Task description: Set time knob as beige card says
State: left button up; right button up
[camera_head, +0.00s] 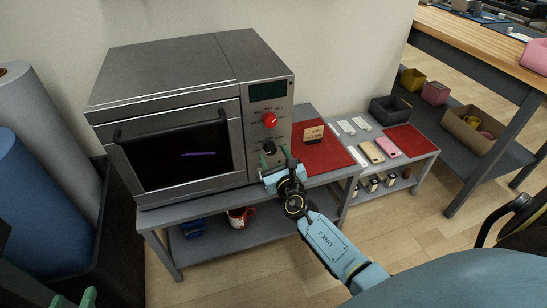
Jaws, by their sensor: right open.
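The grey press oven (180,110) has a control panel on its right side. A red knob (269,119) sits below a dark display (267,91), with small labels too tiny to read. A black knob (269,148) is lower on the panel; I cannot tell which is the time knob. The beige card (313,134) stands on a red mat right of the oven, its dark marks unreadable. My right gripper (276,163) is open, its green fingertips just below and around the black knob; contact is unclear. My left gripper (75,299) shows only its green tips, apart, at the bottom left.
The oven stands on a grey shelf table (205,211); a red-and-white mug (241,217) is on its lower shelf. Large rolls stand at left.

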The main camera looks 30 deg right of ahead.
pick_arm(q)
jog(key=shift+w+d+r+t, duration=0.25)
jog(key=shift+r+t, duration=0.15)
jog(key=shift+r, duration=0.15)
pick_arm(e)
jog(key=shift+w+d, duration=0.1)
jog(key=shift+w, duration=0.35)
jog(key=c, duration=1)
